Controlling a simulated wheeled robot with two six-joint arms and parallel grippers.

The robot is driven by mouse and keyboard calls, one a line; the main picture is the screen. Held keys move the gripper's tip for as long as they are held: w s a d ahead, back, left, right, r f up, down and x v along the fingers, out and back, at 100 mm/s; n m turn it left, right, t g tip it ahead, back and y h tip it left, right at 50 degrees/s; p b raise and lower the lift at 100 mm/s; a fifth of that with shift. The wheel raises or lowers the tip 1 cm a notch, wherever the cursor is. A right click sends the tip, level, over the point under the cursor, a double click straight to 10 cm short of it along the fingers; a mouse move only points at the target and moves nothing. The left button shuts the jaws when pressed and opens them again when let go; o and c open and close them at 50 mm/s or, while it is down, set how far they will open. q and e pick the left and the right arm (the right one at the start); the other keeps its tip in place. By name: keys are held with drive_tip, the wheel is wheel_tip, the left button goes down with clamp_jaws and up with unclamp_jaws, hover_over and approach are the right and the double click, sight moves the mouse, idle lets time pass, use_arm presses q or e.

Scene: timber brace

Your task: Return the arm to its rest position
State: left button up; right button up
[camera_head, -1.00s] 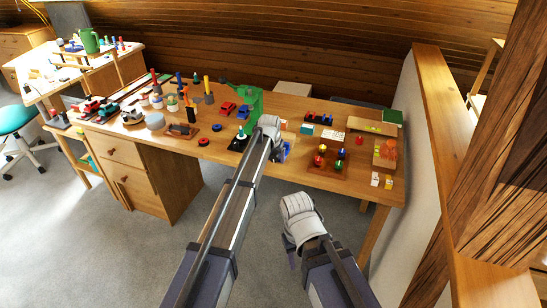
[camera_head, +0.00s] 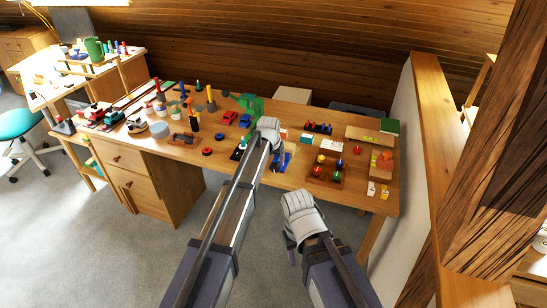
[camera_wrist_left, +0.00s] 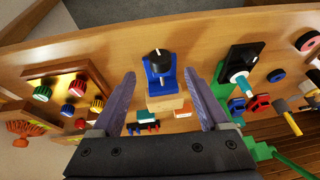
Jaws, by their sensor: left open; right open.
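My left gripper (camera_head: 281,157) reaches in over the front edge of the workbench in the head view. In the left wrist view its two fingers (camera_wrist_left: 163,98) are apart with nothing between the tips. A blue stand with a black round knob (camera_wrist_left: 160,66) is on the bench beyond the fingertips. My right gripper (camera_head: 291,250) is lower, in front of the bench over the floor, with its fingers mostly hidden behind its wrist. It appears to hold nothing.
The wooden workbench (camera_head: 225,165) carries many small items. A tray of coloured knobs (camera_head: 327,170) stands right of my left gripper. A green object (camera_head: 252,104) is behind it. A wooden post (camera_head: 500,180) rises at the right. Grey floor (camera_head: 100,240) is open at left.

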idle(0.4)
use_arm(q)
drive_tip(key=s+a+g+y+p, duration=0.1)
drive_tip(key=s+g, duration=0.4)
drive_tip(key=s, duration=3.4)
drive_tip(key=shift+s+a+y+p, duration=0.3)
drive_tip(key=shift+a+y, duration=0.2)
drive_tip(key=shift+a, duration=0.4)
